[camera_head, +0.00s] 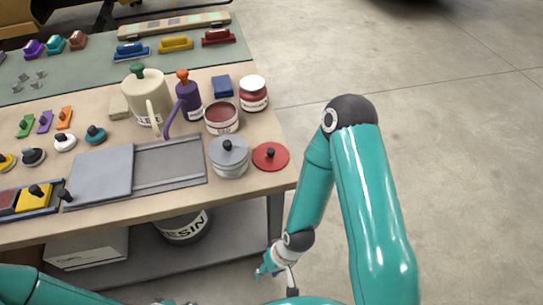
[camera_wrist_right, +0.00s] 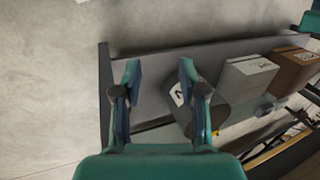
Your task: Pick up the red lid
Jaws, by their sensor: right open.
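The red lid (camera_head: 270,156) is a flat red disc with a small dark knob. It lies on the tabletop near the right edge, just right of a grey lidded pot (camera_head: 229,157). My right gripper (camera_head: 262,272) hangs low beside the front right of the table, below the tabletop and well away from the lid. In the right wrist view the same gripper (camera_wrist_right: 157,75) is open with nothing between its fingers. The red lid is not in that view. My left arm shows at the lower left of the head view; its gripper cannot be made out clearly.
The table (camera_head: 262,187) holds an open red tin (camera_head: 221,118), a red jar (camera_head: 253,94), a purple bottle (camera_head: 188,97) and a cream jug (camera_head: 146,97). A grey sliding panel (camera_head: 101,174) lies in front. The lower shelf (camera_head: 225,240) carries a resin bucket (camera_head: 183,229). Floor right of the table is clear.

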